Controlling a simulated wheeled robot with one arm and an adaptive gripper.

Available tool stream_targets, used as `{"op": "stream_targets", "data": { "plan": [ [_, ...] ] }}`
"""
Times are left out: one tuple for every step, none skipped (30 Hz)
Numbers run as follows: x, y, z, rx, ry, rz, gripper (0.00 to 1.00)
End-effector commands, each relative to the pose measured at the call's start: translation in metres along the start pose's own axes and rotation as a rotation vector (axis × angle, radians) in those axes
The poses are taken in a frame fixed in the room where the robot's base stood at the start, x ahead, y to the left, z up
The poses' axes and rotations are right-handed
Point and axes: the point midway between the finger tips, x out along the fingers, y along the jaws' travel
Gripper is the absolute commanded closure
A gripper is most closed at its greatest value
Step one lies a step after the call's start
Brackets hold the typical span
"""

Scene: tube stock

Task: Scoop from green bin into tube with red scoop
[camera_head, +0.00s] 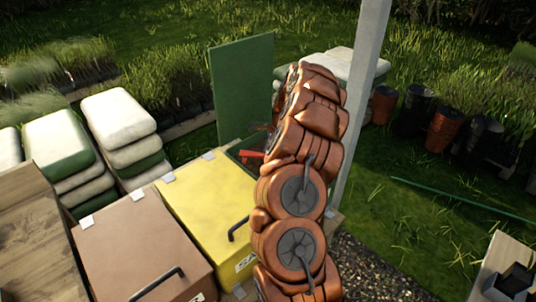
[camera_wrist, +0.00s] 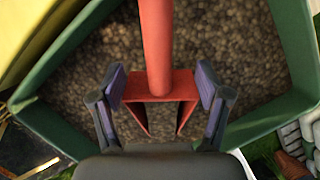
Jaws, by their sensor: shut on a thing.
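The green bin (camera_wrist: 285,40) is open and holds brown granular material (camera_wrist: 235,50), with its walls around my gripper in the wrist view. In the head view its raised green lid (camera_head: 243,85) stands upright, and my arm hides much of the bin. The red scoop (camera_wrist: 154,40) is between the fingers of my gripper (camera_wrist: 160,88), which is shut on its red bracket-like part. A bit of the red scoop (camera_head: 250,155) shows beside my arm in the head view. The scoop's far end and any load in it cannot be made out. No tube can be clearly identified.
A yellow bin (camera_head: 205,200) and a brown bin (camera_head: 140,245), both with lids shut, stand left of the green bin. A pale post (camera_head: 362,90) rises just right of my arm. A pale box with a dark opening (camera_head: 505,268) is at the lower right. Stacked sacks (camera_head: 120,120) stand at the left.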

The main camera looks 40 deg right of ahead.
Motion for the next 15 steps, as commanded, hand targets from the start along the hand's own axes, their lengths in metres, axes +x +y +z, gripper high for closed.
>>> {"op": "stream_targets", "data": {
  "plan": [
    [-0.005, 0.0, 0.0, -0.003, 0.031, 0.002, 0.8],
    [-0.005, 0.001, -0.001, -0.001, 0.05, 0.002, 0.8],
    [-0.006, 0.001, -0.001, -0.003, 0.074, 0.002, 0.8],
    [-0.006, 0.0, -0.001, -0.002, 0.084, 0.001, 0.8],
    [-0.007, 0.0, 0.001, -0.002, 0.083, 0.0, 0.8],
    [-0.009, -0.001, 0.002, -0.002, 0.086, -0.001, 0.8],
    [-0.01, -0.001, 0.003, -0.002, 0.088, -0.001, 0.8],
    [-0.012, -0.001, 0.004, -0.002, 0.091, -0.001, 0.8],
    [-0.013, -0.001, 0.005, -0.001, 0.094, -0.001, 0.8],
    [-0.015, -0.001, 0.006, -0.001, 0.097, -0.001, 0.8],
    [-0.016, -0.001, 0.007, -0.001, 0.1, -0.001, 0.8],
    [-0.018, -0.001, 0.009, -0.001, 0.104, 0.0, 0.8],
    [-0.019, -0.001, 0.01, -0.002, 0.108, -0.001, 0.8],
    [-0.02, -0.001, 0.011, -0.002, 0.111, 0.0, 0.8],
    [-0.022, -0.001, 0.012, -0.002, 0.115, 0.0, 0.8]
  ]
}}
